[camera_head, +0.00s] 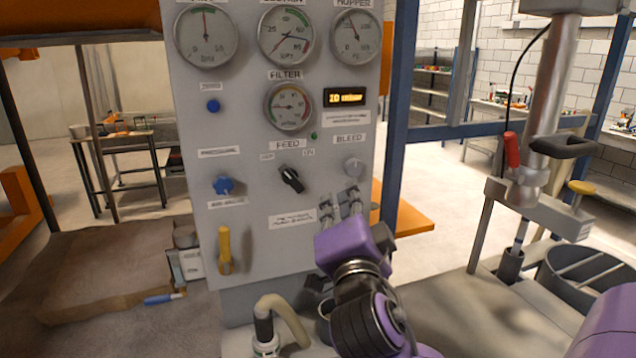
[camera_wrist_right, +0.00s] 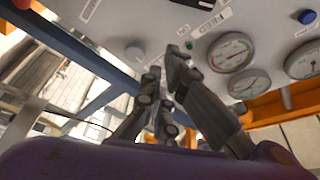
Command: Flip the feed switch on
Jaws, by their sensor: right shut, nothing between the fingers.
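The feed switch (camera_head: 291,179) is a black rotary knob under the FEED label on the grey panel (camera_head: 250,240). Its long axis tilts from upper left to lower right, with its upper end toward the left-hand position label. In the right wrist view, the black feed switch (camera_wrist_right: 192,4) is partly cut off at the top edge. My right gripper (camera_head: 346,200) is shut and empty, to the right of and slightly below the switch, apart from it, just under the bleed knob (camera_head: 353,168). Its fingers (camera_wrist_right: 165,65) point toward the panel in the wrist view. My left gripper is not in view.
A blue pressure knob (camera_head: 223,185), a blue button (camera_head: 213,105) and a yellow valve handle (camera_head: 225,250) sit left on the panel. Gauges (camera_head: 289,106) and a lit display (camera_head: 347,97) are above. A curved hose (camera_head: 285,312) stands below. A blue post (camera_head: 398,110) rises at right.

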